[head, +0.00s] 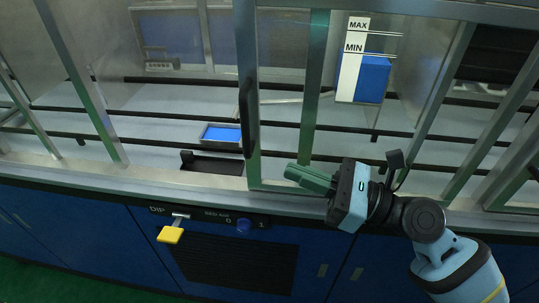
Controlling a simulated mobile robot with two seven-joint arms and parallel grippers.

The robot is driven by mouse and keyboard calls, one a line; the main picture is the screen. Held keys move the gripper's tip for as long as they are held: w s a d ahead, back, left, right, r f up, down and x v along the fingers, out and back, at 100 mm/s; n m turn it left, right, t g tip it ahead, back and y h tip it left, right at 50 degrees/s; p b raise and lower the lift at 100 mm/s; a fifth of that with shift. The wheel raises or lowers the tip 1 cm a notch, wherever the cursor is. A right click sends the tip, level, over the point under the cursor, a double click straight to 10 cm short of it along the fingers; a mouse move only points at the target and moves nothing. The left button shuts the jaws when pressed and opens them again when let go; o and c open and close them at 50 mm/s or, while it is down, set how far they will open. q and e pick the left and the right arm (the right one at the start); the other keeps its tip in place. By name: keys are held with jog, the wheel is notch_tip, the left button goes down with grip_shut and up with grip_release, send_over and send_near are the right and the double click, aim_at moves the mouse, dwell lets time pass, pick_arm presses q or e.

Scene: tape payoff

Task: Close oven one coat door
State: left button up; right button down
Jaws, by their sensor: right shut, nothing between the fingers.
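A metal-framed clear sliding door (251,130) with a long black vertical handle stands near the middle of the head view. No label in view says which oven or coat it belongs to. My right gripper (290,174) has green fingers, which are shut and empty. It points left, just in front of the door's lower rail and to the right of the handle. I cannot tell whether the fingertips touch the frame. My left gripper is not in view.
Behind the frames are a small tray of blue liquid (222,133) and a blue tank marked MAX and MIN (372,78). A black holder (212,165) lies by the sill.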

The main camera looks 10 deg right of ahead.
aim_at(251, 156)
jog(key=p+x, duration=0.1)
jog(key=x, duration=0.3)
jog(key=shift+a+r, duration=0.1)
jog(key=shift+r, duration=0.05)
jog(key=shift+w+a, duration=0.35)
jog(key=shift+a, duration=0.35)
